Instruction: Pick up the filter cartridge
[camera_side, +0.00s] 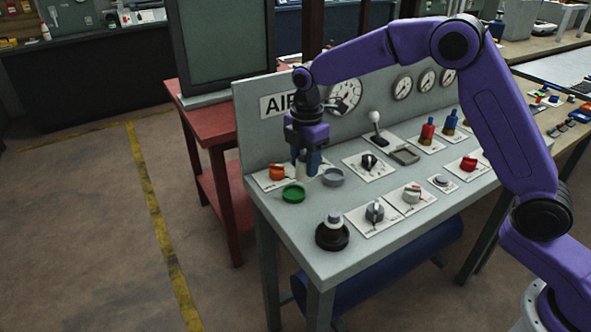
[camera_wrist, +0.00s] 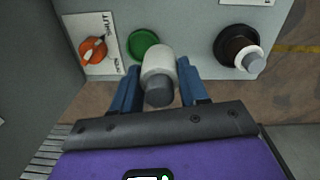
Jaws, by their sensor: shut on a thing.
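My gripper (camera_side: 307,168) is at the left end of the grey bench, its blue fingers pointing down. It is shut on a white cylindrical filter cartridge with a dark grey end (camera_wrist: 158,76). In the wrist view the cartridge sits between the two fingers (camera_wrist: 160,88). In the side view the fingers hide most of it, and I cannot tell whether it touches the bench. A similar white cylinder with a grey top (camera_side: 333,221) stands in a round black base at the bench's front; it also shows in the wrist view (camera_wrist: 245,54).
A lever (camera_side: 376,124) and several knobs stand to the right. The upright gauge panel (camera_side: 260,130) is behind.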

